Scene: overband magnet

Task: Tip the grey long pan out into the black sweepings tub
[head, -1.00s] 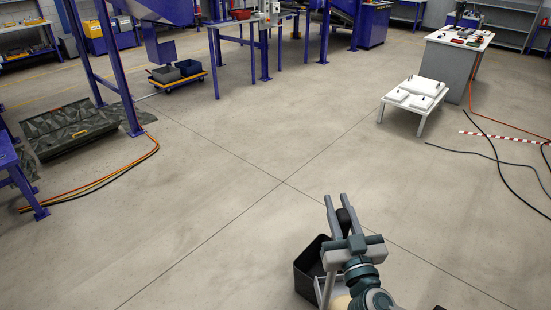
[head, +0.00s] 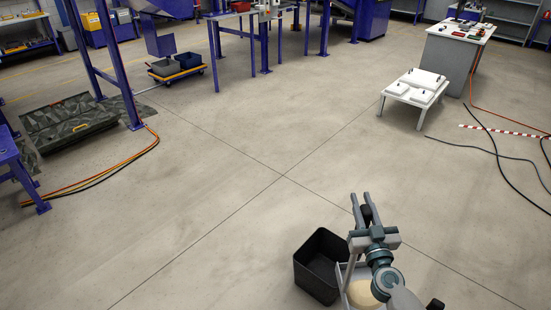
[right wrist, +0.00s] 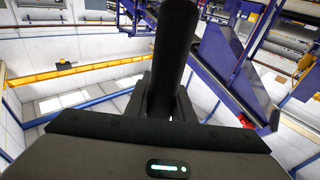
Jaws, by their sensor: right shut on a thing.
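The black sweepings tub (head: 313,279) stands on the floor at the bottom centre of the head view, open at the top, its inside dark. My right gripper (head: 361,204) is to the right of the tub and shut on a black handle, which also shows as a dark bar in the right wrist view (right wrist: 176,50). A light grey edge, apparently the grey long pan (head: 345,274), shows just right of the tub, mostly hidden by my right arm. A rounded beige patch (head: 362,294) shows by it; I cannot tell whether it is the pan's load. My left gripper is out of view.
The floor ahead is clear. A low white table (head: 416,88) stands at the right, with a grey workbench (head: 452,60) behind it. Hoses (head: 110,175) lie at the left and cables (head: 497,160) at the right. An orange trolley (head: 178,78) carries bins at the back.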

